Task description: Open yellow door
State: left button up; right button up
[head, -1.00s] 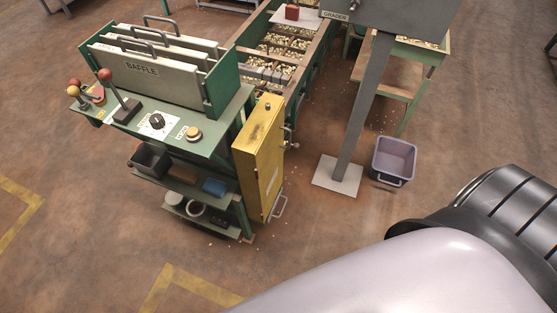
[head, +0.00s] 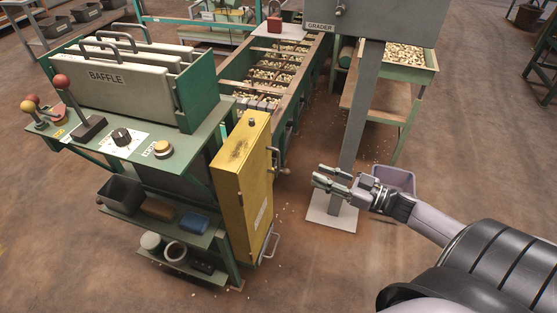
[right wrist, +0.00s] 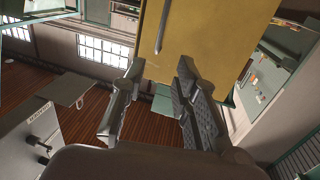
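The yellow door (head: 243,180) is the tall yellow panel on the right end of the green machine, and it looks closed. It has a lever with a round knob (head: 281,170) on its right side and a metal bar handle (head: 270,247) low down. My right gripper (head: 318,180) is to the right of the door, apart from it, in front of the grey post. In the right wrist view my right gripper (right wrist: 160,66) has its fingers spread with nothing between them, and the yellow panel (right wrist: 215,35) shows beyond them. My left gripper is not in view.
The green machine's control shelf (head: 140,150) carries levers and a knob. A grey post (head: 355,140) stands on a base plate (head: 332,218) behind my right gripper. A purple bin (head: 395,179) is partly hidden behind my arm.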

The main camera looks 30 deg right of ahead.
pick_arm(q)
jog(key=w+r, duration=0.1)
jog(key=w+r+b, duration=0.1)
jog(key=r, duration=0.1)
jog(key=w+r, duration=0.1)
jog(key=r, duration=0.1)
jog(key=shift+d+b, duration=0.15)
jog(key=shift+b, duration=0.15)
pick_arm(e)
send_over(278, 173)
jog(key=shift+w+d+f, duration=0.1)
jog(key=shift+w+d, duration=0.05)
jog(key=shift+w, duration=0.05)
jog(key=shift+c, duration=0.5)
grip_shut()
